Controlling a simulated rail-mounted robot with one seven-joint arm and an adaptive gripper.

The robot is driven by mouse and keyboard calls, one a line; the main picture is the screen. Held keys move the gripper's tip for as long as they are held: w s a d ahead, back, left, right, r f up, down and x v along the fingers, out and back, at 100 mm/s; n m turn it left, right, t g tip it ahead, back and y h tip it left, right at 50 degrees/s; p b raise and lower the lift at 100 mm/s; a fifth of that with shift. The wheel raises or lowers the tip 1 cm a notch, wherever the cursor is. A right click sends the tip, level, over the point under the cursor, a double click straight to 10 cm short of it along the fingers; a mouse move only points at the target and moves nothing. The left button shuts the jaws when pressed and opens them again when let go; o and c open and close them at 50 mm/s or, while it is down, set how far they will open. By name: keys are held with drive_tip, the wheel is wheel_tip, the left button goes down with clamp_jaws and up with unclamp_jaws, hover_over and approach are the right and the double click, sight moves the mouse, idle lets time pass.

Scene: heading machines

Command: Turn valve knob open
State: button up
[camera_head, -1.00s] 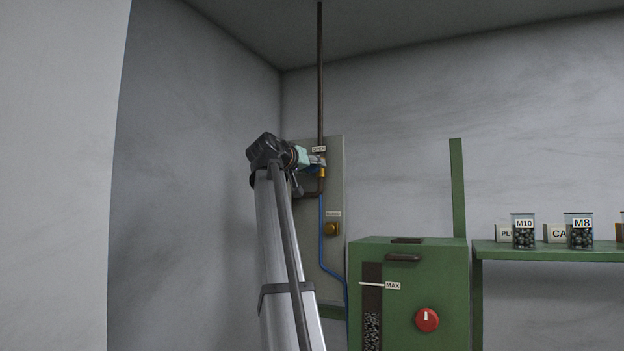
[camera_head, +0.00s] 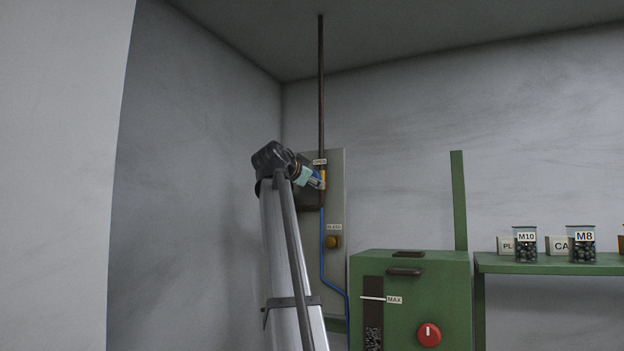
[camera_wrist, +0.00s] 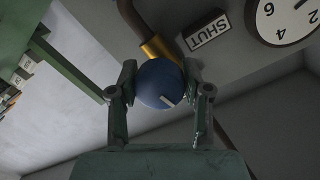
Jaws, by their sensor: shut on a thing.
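The valve knob (camera_wrist: 157,90) is round and blue with a white pointer mark, which lies toward the lower right in the wrist view. My gripper (camera_wrist: 160,82) has one finger on each side of the knob and is shut on it. In the head view my gripper (camera_head: 317,181) is at the pipe on the grey panel (camera_head: 336,210), tilted down to the right. It mostly hides the knob there. A brass valve body (camera_wrist: 155,48) sits behind the knob. A SHUT label (camera_wrist: 207,31) shows beside it in the wrist view, and an OPEN label (camera_head: 319,162) shows above my gripper.
A dark pipe (camera_head: 320,85) rises to the ceiling. A blue hose (camera_head: 323,255) runs down the panel past a brass knob (camera_head: 333,242). A green machine (camera_head: 452,290) with a red dial stands below right. A round gauge (camera_wrist: 288,15) is near the SHUT label.

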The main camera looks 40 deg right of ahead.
drive_tip(key=shift+r+m, duration=0.1)
drive_tip(key=shift+m, duration=0.8)
drive_tip(key=o, duration=1.2)
drive_tip(key=shift+d, duration=0.1)
drive_tip(key=shift+c, duration=0.2)
